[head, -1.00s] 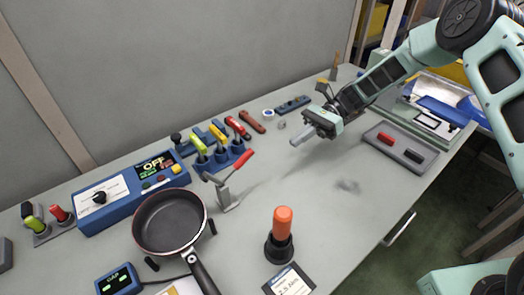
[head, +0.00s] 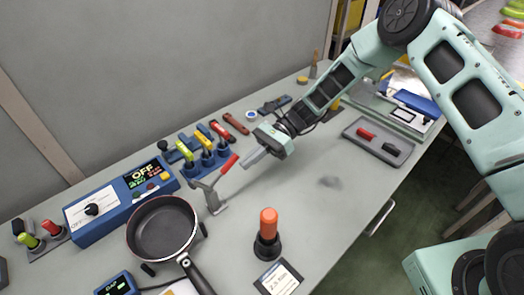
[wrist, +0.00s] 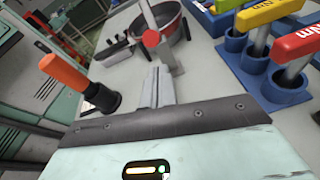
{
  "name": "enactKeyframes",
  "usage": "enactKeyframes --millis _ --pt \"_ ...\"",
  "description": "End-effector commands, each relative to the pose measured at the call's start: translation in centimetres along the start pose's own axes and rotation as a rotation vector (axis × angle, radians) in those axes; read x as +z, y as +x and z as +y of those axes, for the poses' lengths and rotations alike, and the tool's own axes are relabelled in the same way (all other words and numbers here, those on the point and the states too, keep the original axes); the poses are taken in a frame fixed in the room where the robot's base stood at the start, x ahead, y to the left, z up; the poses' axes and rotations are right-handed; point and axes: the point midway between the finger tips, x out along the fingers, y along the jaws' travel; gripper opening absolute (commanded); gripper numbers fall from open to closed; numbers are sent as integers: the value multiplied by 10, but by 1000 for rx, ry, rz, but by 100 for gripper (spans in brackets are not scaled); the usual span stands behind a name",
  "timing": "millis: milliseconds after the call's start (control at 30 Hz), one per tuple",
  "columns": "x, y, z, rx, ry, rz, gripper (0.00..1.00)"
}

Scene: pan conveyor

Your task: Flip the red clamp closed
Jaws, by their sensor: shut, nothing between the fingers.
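The red clamp (head: 229,164) stands on the grey table behind and right of the pan. Its metal lever with the red grip slants up to the right, toward my gripper. In the wrist view the red grip (wrist: 151,38) shows end-on, just beyond the fingertips. The pan (head: 162,228) lies left of the clamp; it also shows in the wrist view (wrist: 168,20). My gripper (head: 247,161) is shut and empty, its fingers pointing left at the red grip with a small gap apparent. The fingers also show in the wrist view (wrist: 158,78). Whether they touch the grip is unclear.
A blue holder (head: 212,160) with several coloured-handled tools stands close behind the clamp. An orange-handled tool (head: 268,225) stands upright in front. A blue control box (head: 118,200) reading OFF is at left. A grey tray (head: 378,143) lies at right. The table between is clear.

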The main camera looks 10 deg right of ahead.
Motion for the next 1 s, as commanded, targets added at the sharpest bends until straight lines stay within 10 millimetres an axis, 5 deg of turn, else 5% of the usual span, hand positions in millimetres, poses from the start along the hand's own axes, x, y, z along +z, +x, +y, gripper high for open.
enactKeyframes --millis 200,1000 --pt "16 4 0 1 2 -1 0" --pt "25 4 2 -11 -3 66 0"
